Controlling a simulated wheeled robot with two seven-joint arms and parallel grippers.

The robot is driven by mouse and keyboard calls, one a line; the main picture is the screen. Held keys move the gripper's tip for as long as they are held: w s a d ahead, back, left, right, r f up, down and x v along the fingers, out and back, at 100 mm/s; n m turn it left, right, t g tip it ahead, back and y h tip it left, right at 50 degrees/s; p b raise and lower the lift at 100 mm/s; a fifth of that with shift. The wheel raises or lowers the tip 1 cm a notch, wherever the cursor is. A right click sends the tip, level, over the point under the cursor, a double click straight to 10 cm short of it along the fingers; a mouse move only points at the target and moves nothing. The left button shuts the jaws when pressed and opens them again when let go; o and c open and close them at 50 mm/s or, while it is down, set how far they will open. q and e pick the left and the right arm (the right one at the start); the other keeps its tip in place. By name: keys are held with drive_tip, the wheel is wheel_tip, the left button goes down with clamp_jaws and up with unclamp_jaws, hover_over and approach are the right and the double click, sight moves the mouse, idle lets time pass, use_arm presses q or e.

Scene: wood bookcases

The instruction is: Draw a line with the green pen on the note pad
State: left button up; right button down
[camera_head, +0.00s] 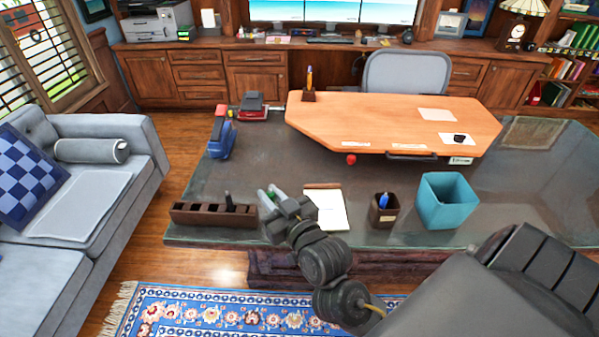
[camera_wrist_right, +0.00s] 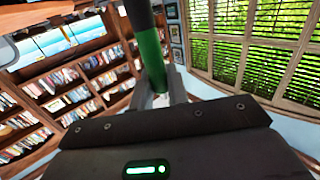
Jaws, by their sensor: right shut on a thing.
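My right gripper (camera_head: 268,198) is shut on the green pen (camera_wrist_right: 149,50), just left of the note pad and above the desk. The pen is a dark and green cylinder standing between the fingers in the right wrist view; in the head view only a small green bit shows at the fingers. The white note pad (camera_head: 334,212) with a brown top edge lies on the glass desk, its left side partly covered by my gripper. Whether the pen tip touches anything cannot be seen. My left gripper is not in view.
A slotted wooden holder (camera_head: 190,214) with a dark pen stands left of my gripper. A brown cup (camera_head: 383,218) with a blue pen and a teal bin (camera_head: 447,210) stand right of the pad. Bare glass desk (camera_head: 270,160) lies behind the pad.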

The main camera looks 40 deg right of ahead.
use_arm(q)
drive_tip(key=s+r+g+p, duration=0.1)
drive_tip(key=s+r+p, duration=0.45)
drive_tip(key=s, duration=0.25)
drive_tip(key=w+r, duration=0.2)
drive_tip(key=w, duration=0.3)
use_arm(e)
drive_tip(key=w+d+f+n+g+y, duration=0.1)
drive_tip(key=w+d+f+n, duration=0.15)
drive_tip(key=d, duration=0.45)
drive_tip(key=w+d+f+n+g+y, duration=0.1)
drive_tip(key=d+f, duration=0.3)
drive_tip(key=d, duration=0.3)
use_arm(q)
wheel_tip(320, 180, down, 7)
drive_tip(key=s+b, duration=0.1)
drive_tip(key=b, duration=0.4)
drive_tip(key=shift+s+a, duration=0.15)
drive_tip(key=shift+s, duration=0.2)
use_arm(e)
drive_tip(key=shift+w+f, duration=0.15)
drive_tip(key=shift+f, duration=2.8)
use_arm(q)
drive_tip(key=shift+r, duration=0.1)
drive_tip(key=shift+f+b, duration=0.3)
drive_tip(key=shift+b, duration=0.2)
use_arm(e)
drive_tip(key=shift+f, duration=0.5)
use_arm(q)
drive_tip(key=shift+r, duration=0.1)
